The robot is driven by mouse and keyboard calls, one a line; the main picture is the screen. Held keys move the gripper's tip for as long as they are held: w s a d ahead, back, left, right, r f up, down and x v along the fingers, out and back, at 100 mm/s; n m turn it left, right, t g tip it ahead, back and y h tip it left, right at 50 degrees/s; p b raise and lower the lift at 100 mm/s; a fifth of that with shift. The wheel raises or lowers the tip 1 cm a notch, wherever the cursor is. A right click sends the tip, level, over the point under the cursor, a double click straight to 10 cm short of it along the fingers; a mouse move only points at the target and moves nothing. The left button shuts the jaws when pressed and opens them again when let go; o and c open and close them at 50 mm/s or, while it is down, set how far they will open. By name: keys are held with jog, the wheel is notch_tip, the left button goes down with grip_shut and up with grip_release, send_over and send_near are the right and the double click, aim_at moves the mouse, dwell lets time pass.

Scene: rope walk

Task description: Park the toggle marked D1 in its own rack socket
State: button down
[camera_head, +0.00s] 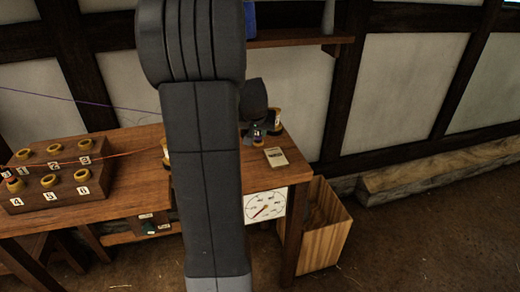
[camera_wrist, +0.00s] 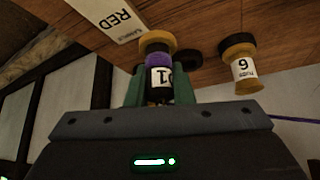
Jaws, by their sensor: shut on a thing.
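The toggle marked D1 (camera_wrist: 160,75) has a purple band, a white label and a yellowish disc at its far end. My gripper (camera_wrist: 158,88) is shut on it, with a green finger on each side. In the head view my gripper (camera_head: 254,100) holds the toggle (camera_head: 257,135) at the table's right part, and my arm partly blocks the view. I cannot tell whether the toggle touches the tabletop. The wooden rack (camera_head: 60,198) stands at the left with two rows of yellow-ringed sockets and number labels.
A labelled spool (camera_wrist: 241,68) stands beside the toggle, also in the head view (camera_head: 277,118). A card reading RED (camera_wrist: 112,18) lies nearby. An orange line (camera_head: 110,157) crosses the rack. A wooden bin (camera_head: 325,235) stands right of the table (camera_head: 130,180). A shelf (camera_head: 290,40) is above.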

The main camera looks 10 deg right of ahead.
aim_at(258, 144)
jog(key=shift+f, duration=3.1)
jog(key=shift+b, duration=0.3)
jog(key=shift+f, duration=0.15)
jog(key=c, duration=1.3)
grip_release()
jog(key=shift+o, duration=0.2)
